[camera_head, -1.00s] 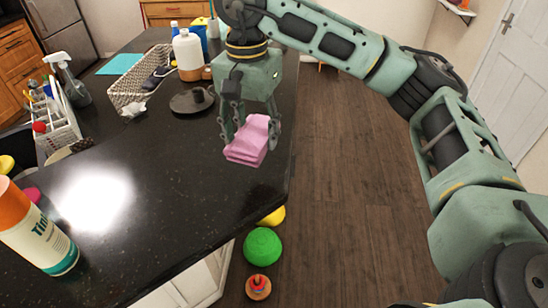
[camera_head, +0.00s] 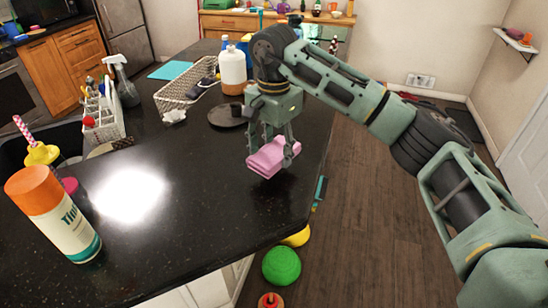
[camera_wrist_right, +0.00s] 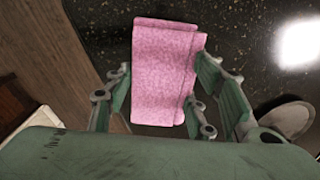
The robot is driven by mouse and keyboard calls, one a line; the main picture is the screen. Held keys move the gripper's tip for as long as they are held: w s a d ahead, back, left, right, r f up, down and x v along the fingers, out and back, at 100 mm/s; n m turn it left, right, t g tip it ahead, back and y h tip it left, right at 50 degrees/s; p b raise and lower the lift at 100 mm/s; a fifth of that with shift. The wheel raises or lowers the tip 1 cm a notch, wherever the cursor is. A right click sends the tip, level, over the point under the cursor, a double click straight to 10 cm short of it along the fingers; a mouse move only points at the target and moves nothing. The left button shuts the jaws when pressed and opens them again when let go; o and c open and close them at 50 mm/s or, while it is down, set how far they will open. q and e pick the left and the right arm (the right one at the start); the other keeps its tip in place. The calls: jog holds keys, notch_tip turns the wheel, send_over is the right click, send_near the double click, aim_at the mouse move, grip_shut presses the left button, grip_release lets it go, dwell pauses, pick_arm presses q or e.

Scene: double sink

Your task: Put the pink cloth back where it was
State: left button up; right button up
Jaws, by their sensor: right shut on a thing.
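The pink cloth (camera_head: 268,160) is a folded bundle low over the black countertop (camera_head: 190,190), near its right edge. I cannot tell whether it touches the counter. My right gripper (camera_head: 272,150) points down and is shut on the cloth. In the right wrist view the cloth (camera_wrist_right: 163,75) sits between the fingers of the gripper (camera_wrist_right: 160,100), with dark speckled counter behind it and wood floor to the left. My left gripper is not in view.
A dark round lid (camera_head: 228,115) lies just behind the cloth. A wire basket (camera_head: 187,85), a white bottle (camera_head: 232,68) and a white caddy (camera_head: 103,115) stand farther back. A spray can (camera_head: 55,215) stands front left. Counter left of the cloth is clear. A green ball-like object (camera_head: 281,265) is below the counter's edge.

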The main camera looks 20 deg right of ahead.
aim_at(273, 152)
jog(key=shift+f, duration=0.4)
notch_tip(273, 152, down, 2)
jog(key=shift+f+p, duration=0.25)
jog(key=shift+p, duration=0.65)
jog(key=shift+f, duration=0.35)
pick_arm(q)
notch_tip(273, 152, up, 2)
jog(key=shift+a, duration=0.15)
pick_arm(e)
jog(key=shift+f, duration=0.1)
jog(key=shift+f, duration=0.1)
jog(key=o, duration=1.1)
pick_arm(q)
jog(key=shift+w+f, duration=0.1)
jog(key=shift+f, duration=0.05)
